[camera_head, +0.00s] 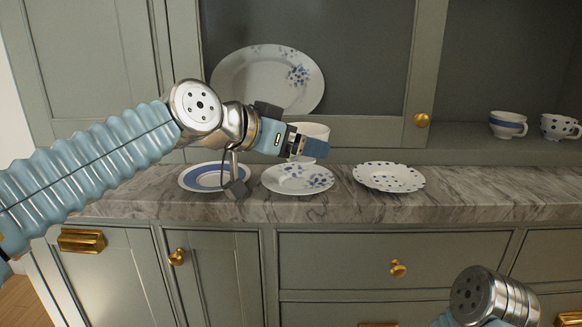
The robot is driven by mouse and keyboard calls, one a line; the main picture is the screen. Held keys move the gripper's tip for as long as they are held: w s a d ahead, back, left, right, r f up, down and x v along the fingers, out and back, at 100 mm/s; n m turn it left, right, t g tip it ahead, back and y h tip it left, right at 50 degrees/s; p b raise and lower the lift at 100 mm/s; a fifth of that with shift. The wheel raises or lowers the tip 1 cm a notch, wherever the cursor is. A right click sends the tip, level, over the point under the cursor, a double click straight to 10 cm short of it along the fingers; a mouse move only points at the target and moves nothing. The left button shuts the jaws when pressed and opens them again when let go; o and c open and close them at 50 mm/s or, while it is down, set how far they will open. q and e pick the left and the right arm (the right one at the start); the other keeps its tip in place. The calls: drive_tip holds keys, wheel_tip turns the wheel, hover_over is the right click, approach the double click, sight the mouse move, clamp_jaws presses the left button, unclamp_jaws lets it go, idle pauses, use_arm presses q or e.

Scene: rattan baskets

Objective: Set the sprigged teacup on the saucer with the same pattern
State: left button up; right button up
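My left gripper (300,143) reaches in from the left and is shut on a white teacup (313,130). The cup looks upright, and the fingers cover much of it, so its pattern cannot be made out. It is held above the sprigged saucer (290,180), a little right of its middle, with a gap between them. That saucer is white with blue sprigs and lies on the marble counter. Only a link of my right arm shows at the bottom right; its gripper is out of view.
A blue-banded saucer (190,180) lies left of the sprigged one, partly behind my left wrist. A dotted saucer (385,177) lies to the right. A large sprigged plate (245,75) stands behind. A banded cup (505,125) and a dotted cup (556,128) stand at the right. The right counter is clear.

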sight(290, 187)
use_arm(q)
drive_tip(key=shift+w+a+f, duration=0.35)
drive_tip(key=shift+f, duration=0.3)
drive_tip(key=shift+w+a+f+b, duration=0.15)
drive_tip(key=shift+f+b, duration=0.3)
drive_tip(key=shift+f, duration=1.25)
drive_tip(key=shift+f+b, duration=0.3)
drive_tip(key=o, duration=0.8)
drive_tip(key=shift+r, duration=0.1)
drive_tip(key=shift+a+r+p, duration=0.15)
drive_tip(key=shift+r+p, duration=0.15)
drive_tip(key=v, duration=1.1)
drive_tip(key=shift+s+b, duration=0.3)
drive_tip(key=shift+a+r, duration=0.1)
drive_tip(key=shift+a, duration=0.05)
